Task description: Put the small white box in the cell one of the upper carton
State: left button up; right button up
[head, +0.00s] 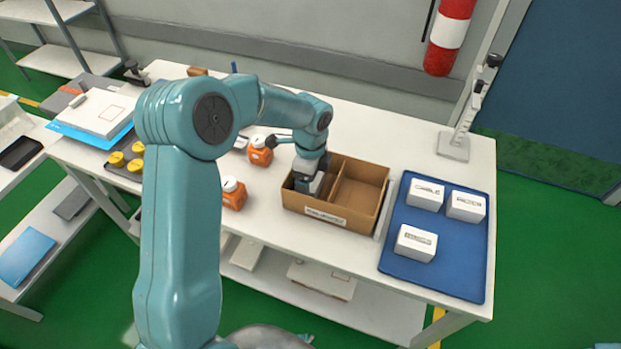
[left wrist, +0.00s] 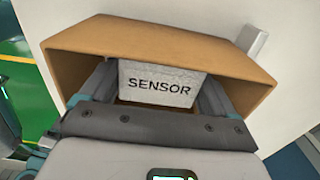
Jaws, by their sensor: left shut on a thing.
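My left gripper (head: 309,182) reaches down into the left cell of the open brown carton (head: 358,221) on the white table. It is shut on a small white box (left wrist: 160,82) marked SENSOR, which shows between the fingers in the left wrist view. The carton walls (left wrist: 165,38) surround the box there. The fingers and carton hide the box's underside, so I cannot tell whether it touches the floor. The right cell (head: 358,192), beyond a divider, looks empty. My right gripper is not in view.
A blue tray (head: 455,277) with three white boxes (head: 415,243) stands right of the carton. Orange jars (head: 234,196) stand to its left. A dark tray with yellow-capped items (head: 116,160) is further left. A stand (head: 454,146) is at the back right.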

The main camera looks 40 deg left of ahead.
pick_arm(q)
jog(key=shift+f, duration=0.15)
jog(key=o, duration=0.8)
jog(key=shift+r, duration=0.4)
notch_tip(320, 180, up, 12)
jog(key=shift+f, duration=0.25)
